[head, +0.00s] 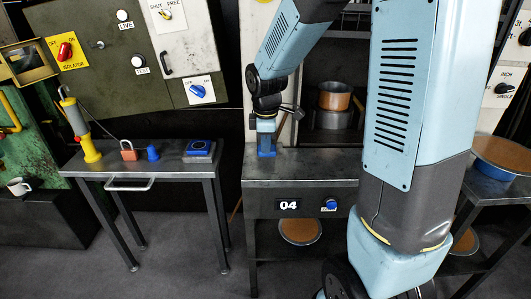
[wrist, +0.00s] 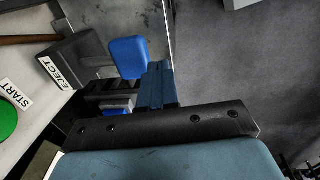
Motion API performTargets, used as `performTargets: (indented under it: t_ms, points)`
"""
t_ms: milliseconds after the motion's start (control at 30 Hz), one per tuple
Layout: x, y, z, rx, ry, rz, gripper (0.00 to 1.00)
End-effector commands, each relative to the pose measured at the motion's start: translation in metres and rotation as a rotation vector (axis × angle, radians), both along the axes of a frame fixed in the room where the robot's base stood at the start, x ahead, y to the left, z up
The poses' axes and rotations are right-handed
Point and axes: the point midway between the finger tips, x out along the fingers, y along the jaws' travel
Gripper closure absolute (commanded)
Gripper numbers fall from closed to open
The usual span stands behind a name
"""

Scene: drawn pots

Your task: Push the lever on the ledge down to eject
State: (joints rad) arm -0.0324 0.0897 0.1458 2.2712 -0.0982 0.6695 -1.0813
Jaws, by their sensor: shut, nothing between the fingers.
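In the wrist view a blue paddle (wrist: 128,58), which looks like the lever's end, stands by a dark housing with a slotted black part. A white EJECT label (wrist: 50,72) is on that housing. My gripper (wrist: 158,75) is shut and empty, its blue fingers close to the right of the paddle. I cannot tell whether they touch. In the head view my gripper (head: 266,151) points down just above the grey ledge (head: 305,168), near its left end. The lever is not clearly made out there.
A green button (wrist: 7,119) with a START label lies left of the housing. The ledge front carries an 04 plate (head: 288,205) and a blue knob (head: 330,204). A copper pot (head: 335,97) stands behind. A side table (head: 145,165) holds a padlock and tools.

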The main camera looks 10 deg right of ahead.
Motion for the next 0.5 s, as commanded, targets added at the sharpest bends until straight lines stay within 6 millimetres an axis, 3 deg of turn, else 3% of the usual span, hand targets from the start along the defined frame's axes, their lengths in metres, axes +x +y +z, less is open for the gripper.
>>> performTargets:
  t_ms: [200,500]
  points:
    - [-0.014,0.006,0.034,0.001,-0.006,0.002,1.00]
    - [-0.026,0.008,0.059,0.001,-0.004,0.002,1.00]
